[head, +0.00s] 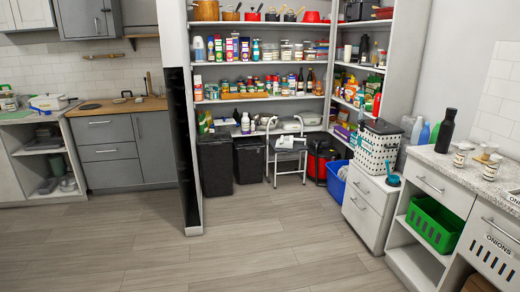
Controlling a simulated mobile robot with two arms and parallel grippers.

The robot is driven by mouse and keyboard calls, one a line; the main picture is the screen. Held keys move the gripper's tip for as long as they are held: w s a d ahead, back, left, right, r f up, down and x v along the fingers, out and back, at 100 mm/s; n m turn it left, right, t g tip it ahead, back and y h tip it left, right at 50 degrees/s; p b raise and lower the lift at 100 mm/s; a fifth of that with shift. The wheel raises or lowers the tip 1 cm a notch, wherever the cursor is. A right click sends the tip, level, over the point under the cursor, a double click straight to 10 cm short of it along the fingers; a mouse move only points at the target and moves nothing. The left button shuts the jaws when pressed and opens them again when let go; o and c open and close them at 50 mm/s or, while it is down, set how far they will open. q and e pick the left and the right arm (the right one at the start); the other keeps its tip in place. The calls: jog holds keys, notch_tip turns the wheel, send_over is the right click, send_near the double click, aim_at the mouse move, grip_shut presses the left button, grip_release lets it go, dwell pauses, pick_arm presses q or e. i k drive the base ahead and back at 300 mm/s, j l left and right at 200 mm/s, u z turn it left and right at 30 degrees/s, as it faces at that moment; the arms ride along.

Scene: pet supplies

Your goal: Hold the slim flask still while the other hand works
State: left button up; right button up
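A slim dark flask (446,131) stands upright on the speckled counter (428,158) at the right, near the counter's back left corner. It is black with a narrower neck and cap. Nothing is touching it that I can see. Neither of my grippers shows in the head view, so their state and distance from the flask are hidden.
Small lidded jars (461,155) stand right of the flask. A blue bottle (416,131) and a green bottle (424,133) stand behind it to the left. A white basket (376,148) sits on a lower cabinet. The wooden floor (260,255) is open in front.

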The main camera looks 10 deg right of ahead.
aim_at(447, 126)
jog(key=i+u, duration=0.15)
jog(key=i, duration=0.45)
jog(key=i+u, duration=0.15)
jog(key=i, duration=0.5)
jog(key=i+l+u, duration=0.15)
jog(key=i, duration=0.45)
jog(key=i+l+u, duration=0.15)
jog(key=i, duration=0.45)
jog(key=i+z, duration=0.1)
jog(key=z, duration=0.3)
jog(key=i+z, duration=0.1)
jog(key=z, duration=0.3)
jog(key=i+j+z, duration=0.1)
jog(key=z, duration=0.35)
jog(key=i+z, duration=0.1)
jog(key=z, duration=0.3)
jog(key=j+z, duration=0.2)
jog(key=z, duration=0.2)
